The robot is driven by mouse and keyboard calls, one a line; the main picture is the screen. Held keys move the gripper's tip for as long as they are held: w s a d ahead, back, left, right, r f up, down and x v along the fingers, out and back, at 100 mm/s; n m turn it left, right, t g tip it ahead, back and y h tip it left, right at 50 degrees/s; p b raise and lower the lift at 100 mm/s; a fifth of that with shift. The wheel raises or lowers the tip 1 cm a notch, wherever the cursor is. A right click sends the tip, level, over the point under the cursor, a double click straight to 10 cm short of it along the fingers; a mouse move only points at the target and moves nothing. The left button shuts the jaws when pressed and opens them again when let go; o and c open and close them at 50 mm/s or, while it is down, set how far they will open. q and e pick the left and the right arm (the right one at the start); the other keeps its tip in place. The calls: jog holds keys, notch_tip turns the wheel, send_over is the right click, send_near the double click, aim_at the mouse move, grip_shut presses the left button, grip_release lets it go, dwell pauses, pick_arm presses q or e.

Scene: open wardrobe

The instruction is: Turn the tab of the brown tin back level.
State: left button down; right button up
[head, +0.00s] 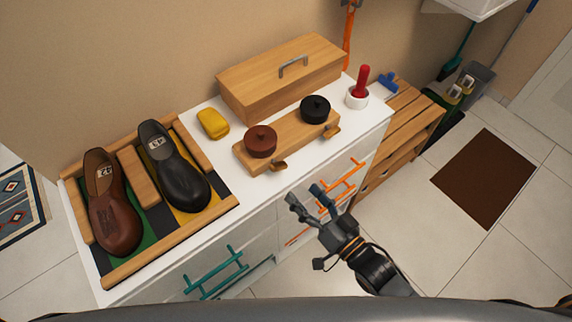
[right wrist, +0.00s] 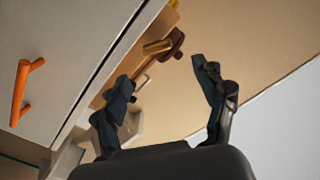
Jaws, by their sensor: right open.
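The brown tin (head: 261,141) sits on the left part of a low wooden stand (head: 290,139) on the white cabinet. Its small brass tab (head: 279,166) sticks out at the tin's front right; its exact tilt is too small to tell. In the right wrist view a brass tab (right wrist: 157,47) shows beside a dark brown shape that looks like the tin. My right gripper (head: 306,196) is open and empty, in front of the cabinet's front edge, apart from the tin and tab. Its two spread fingers (right wrist: 165,85) also show in the wrist view. My left gripper is out of view.
A black tin (head: 314,108) with its own brass tab (head: 332,131) shares the stand. A wooden box (head: 281,80) stands behind, a yellow block (head: 213,123) left, a white cup (head: 357,98) right. Shoes lie in a tray (head: 172,240). Orange handles (head: 341,185) stick out below.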

aim_at(282, 168)
jog(key=x, duration=0.4)
jog(key=shift+w+d+r+p, duration=0.1)
jog(key=shift+w+p, duration=0.05)
jog(key=shift+p, duration=0.15)
jog(key=x, duration=0.4)
jog(key=shift+w+a+p, duration=0.25)
jog(key=shift+w+p, duration=0.05)
jog(key=shift+p, duration=0.05)
jog(key=shift+w+a, duration=0.1)
jog(key=shift+w, duration=0.1)
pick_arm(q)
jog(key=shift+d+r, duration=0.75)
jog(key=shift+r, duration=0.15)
pick_arm(e)
jog(key=shift+c, duration=0.4)
jog(key=c, duration=1.1)
